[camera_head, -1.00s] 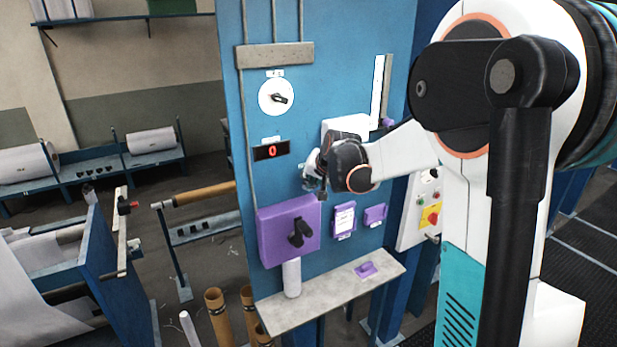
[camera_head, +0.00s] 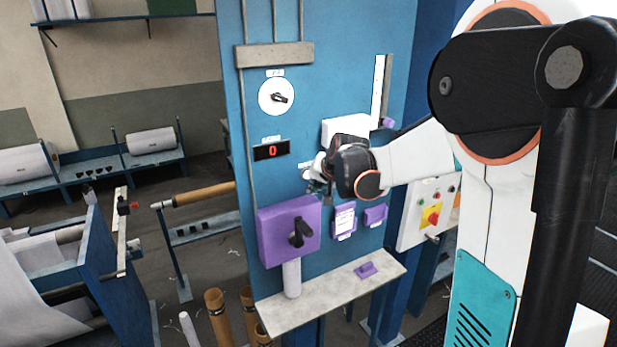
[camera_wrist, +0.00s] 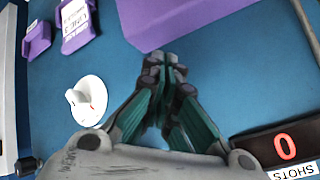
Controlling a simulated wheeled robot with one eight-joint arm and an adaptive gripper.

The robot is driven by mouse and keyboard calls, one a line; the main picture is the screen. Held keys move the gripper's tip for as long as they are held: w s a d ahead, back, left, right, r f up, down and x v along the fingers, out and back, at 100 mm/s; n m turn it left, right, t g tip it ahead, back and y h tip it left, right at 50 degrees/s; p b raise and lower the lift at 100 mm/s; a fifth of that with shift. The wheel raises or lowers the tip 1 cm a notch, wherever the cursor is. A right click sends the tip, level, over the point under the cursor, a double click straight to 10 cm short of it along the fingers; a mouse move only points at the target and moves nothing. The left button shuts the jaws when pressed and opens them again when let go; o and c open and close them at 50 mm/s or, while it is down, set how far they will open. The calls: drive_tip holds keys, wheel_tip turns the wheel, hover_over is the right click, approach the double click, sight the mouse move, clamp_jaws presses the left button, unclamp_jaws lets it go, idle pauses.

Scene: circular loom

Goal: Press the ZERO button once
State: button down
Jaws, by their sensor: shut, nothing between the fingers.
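No button with a readable ZERO label shows in either view. The counter display (camera_head: 271,151) on the blue panel reads a red 0; in the wrist view it also shows (camera_wrist: 285,146), with a SHOTS label below it. A white round piece with a raised knob and a small red mark (camera_wrist: 88,101) is on the panel left of my fingers in the wrist view; I cannot tell whether it is the button. My gripper (camera_wrist: 165,68) is shut and empty, its tips near the purple box's edge in the picture. In the head view my gripper (camera_head: 318,187) hides part of the panel.
The purple box (camera_head: 273,238) with a black knob sticks out below my gripper. Small purple holders (camera_head: 375,215) sit to its right. A shelf (camera_head: 330,290) juts out below. A white dial (camera_head: 268,103) is above the display. A control box (camera_head: 411,225) is at right.

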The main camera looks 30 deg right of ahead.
drive_tip(key=shift+s, duration=2.2)
